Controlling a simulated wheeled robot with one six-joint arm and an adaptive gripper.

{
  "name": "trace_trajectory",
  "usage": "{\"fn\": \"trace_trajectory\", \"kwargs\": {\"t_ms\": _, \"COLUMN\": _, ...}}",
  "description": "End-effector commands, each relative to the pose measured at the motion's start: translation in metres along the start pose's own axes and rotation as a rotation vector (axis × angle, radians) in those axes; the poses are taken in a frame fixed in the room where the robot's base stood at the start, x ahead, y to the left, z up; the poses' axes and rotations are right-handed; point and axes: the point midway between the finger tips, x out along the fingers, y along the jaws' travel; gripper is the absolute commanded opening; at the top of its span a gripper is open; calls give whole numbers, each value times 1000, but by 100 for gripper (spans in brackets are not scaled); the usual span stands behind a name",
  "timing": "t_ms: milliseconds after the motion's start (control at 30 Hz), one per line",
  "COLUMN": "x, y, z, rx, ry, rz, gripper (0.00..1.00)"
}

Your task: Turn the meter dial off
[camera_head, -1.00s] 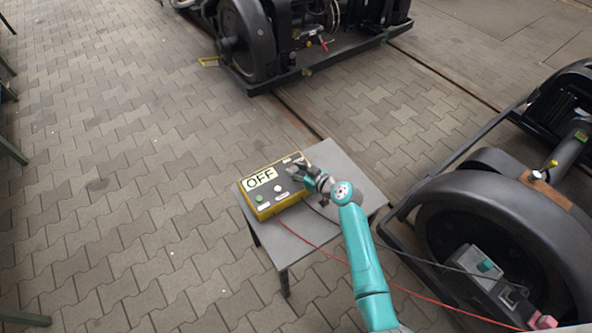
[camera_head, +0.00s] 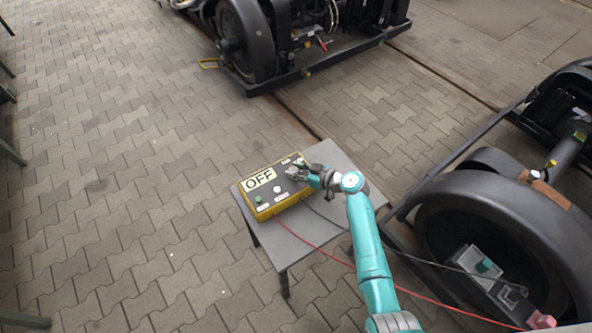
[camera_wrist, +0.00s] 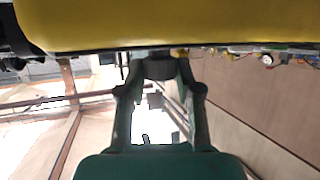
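The meter is a yellow box (camera_head: 262,212) with a dark top, lying on a small grey table. Its display (camera_head: 259,179) reads OFF. A green button (camera_head: 258,198) and a white button (camera_head: 277,189) sit on its top.
The grey table (camera_head: 300,245) has bare room on its right. A red cable (camera_head: 306,242) and a black cable run off to the right. A bogie with a large wheel (camera_head: 480,190) stands close on the right; another bogie (camera_head: 247,45) is at the back. Paved floor on the left is clear.

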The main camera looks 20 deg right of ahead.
Motion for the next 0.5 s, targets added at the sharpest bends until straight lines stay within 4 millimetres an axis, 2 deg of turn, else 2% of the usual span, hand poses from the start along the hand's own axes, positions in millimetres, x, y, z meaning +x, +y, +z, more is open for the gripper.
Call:
{"fn": "trace_trajectory", "kwargs": {"t_ms": 33, "x": 0, "y": 0, "z": 1, "rx": 2, "ry": -1, "rz": 0, "gripper": 50}}
{"fn": "trace_trajectory", "kwargs": {"t_ms": 67, "x": 0, "y": 0, "z": 1, "rx": 1, "ry": -1, "rz": 0, "gripper": 57}}
{"fn": "trace_trajectory", "kwargs": {"t_ms": 367, "x": 0, "y": 0, "z": 0, "rx": 1, "ry": 1, "rz": 0, "gripper": 58}}
{"fn": "trace_trajectory", "kwargs": {"t_ms": 500, "x": -8, "y": 0, "z": 0, "rx": 1, "ry": 1, "rz": 1, "gripper": 58}}
